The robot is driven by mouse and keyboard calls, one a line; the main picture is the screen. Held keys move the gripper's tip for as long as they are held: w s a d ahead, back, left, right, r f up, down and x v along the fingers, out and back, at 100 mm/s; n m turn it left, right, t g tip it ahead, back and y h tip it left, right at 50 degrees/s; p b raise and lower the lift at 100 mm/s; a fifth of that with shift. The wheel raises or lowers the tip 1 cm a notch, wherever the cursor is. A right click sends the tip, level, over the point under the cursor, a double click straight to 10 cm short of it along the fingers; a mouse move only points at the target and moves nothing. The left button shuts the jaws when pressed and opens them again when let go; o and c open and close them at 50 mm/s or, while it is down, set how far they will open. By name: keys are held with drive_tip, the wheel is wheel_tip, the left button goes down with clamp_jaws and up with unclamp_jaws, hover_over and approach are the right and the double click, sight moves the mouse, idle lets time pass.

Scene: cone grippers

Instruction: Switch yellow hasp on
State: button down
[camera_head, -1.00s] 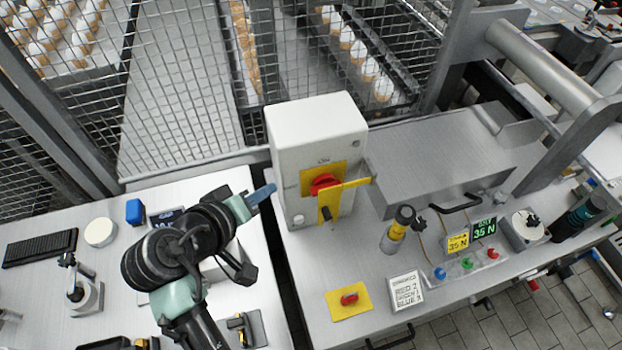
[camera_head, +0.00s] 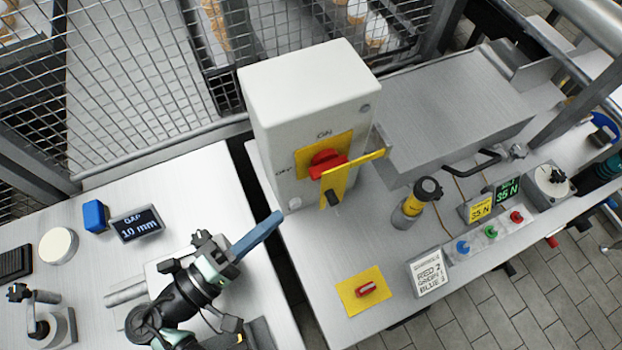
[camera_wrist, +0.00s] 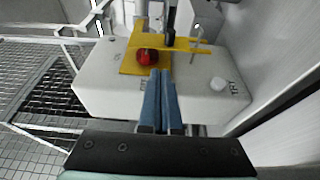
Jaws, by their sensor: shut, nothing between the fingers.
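The yellow hasp (camera_head: 352,174) is an angled yellow plate standing out from the front of a white box (camera_head: 310,85). A red rotary switch (camera_head: 326,163) sits beside it on a yellow backing plate (camera_head: 308,160), with "ON" printed above and "OFF" at left. A dark knob (camera_head: 333,198) is at the hasp's lower end. My gripper (camera_head: 276,217) has blue fingers, shut and empty, left of and lower than the hasp in the head view, apart from it. In the wrist view the fingertips (camera_wrist: 160,73) point towards the red switch (camera_wrist: 147,57) and hasp (camera_wrist: 192,46).
A grey housing (camera_head: 450,110) with a handle stands right of the box. A yellow-black cylinder (camera_head: 416,200) stands in front of it. A second red switch on a yellow plate (camera_head: 362,291) lies nearer. A wire fence (camera_head: 130,70) runs behind. A gap separates the two tables.

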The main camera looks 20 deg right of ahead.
drive_tip(key=shift+d, duration=0.1)
drive_tip(key=x, duration=1)
drive_tip(key=shift+s+p, duration=0.1)
drive_tip(key=shift+p, duration=0.2)
